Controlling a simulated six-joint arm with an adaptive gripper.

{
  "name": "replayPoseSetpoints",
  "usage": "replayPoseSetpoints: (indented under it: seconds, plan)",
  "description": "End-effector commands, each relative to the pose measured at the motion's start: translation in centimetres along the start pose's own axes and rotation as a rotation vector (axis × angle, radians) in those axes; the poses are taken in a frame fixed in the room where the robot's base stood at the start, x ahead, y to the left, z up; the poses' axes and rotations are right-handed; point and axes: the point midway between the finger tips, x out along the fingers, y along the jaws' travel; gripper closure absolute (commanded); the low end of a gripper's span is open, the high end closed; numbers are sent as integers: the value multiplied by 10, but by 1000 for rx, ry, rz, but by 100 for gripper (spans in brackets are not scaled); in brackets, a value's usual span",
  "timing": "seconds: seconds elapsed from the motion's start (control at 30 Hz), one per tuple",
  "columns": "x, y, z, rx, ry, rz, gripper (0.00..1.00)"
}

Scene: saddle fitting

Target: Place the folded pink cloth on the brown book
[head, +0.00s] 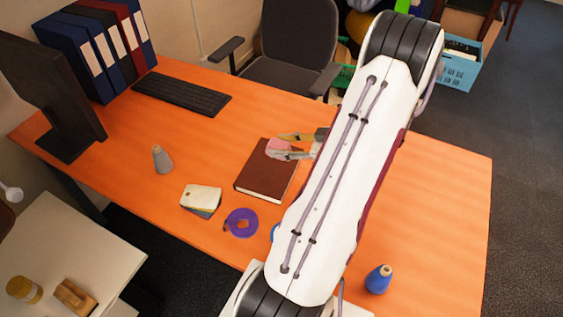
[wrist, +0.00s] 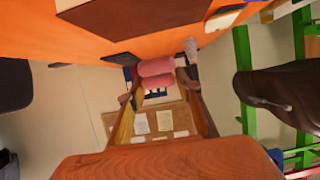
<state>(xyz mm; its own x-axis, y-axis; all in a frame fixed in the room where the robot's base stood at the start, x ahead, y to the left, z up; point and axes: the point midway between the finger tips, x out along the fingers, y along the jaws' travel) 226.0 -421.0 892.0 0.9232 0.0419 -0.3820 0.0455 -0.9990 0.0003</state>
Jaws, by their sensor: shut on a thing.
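The folded pink cloth (head: 279,146) is a small roll-like bundle between the fingers of my gripper (head: 284,147). In the wrist view the cloth (wrist: 155,75) shows as two rounded pink folds pinched between the fingertips (wrist: 157,86). The brown book (head: 263,178) lies flat on the orange desk. In the head view the cloth overlaps the book's far end. In the wrist view the book (wrist: 110,14) is at the top, apart from the cloth in the picture. The cloth appears held above the book; the exact gap is unclear.
A blue cone (head: 378,280) stands at the near right. A keyboard (head: 182,92) and monitor (head: 55,90) are farther left.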

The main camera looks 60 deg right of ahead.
Motion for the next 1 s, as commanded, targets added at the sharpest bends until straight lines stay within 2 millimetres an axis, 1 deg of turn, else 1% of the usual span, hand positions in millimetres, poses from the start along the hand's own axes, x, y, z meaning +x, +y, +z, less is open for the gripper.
replayPoseSetpoints:
  seconds: [0.1, 0.23, 0.37, 0.77, 0.87, 1.0]
  plan:
    - [6, 0, 14, 3, 0, -1, 87]
    - [10, 0, 24, 1, -1, -1, 87]
    - [11, 0, 28, 0, -1, 0, 87]
    - [12, 0, 30, 0, -1, 0, 87]
    - [14, 0, 34, 2, 0, 0, 87]
    - [19, 0, 46, 2, 0, 0, 87]
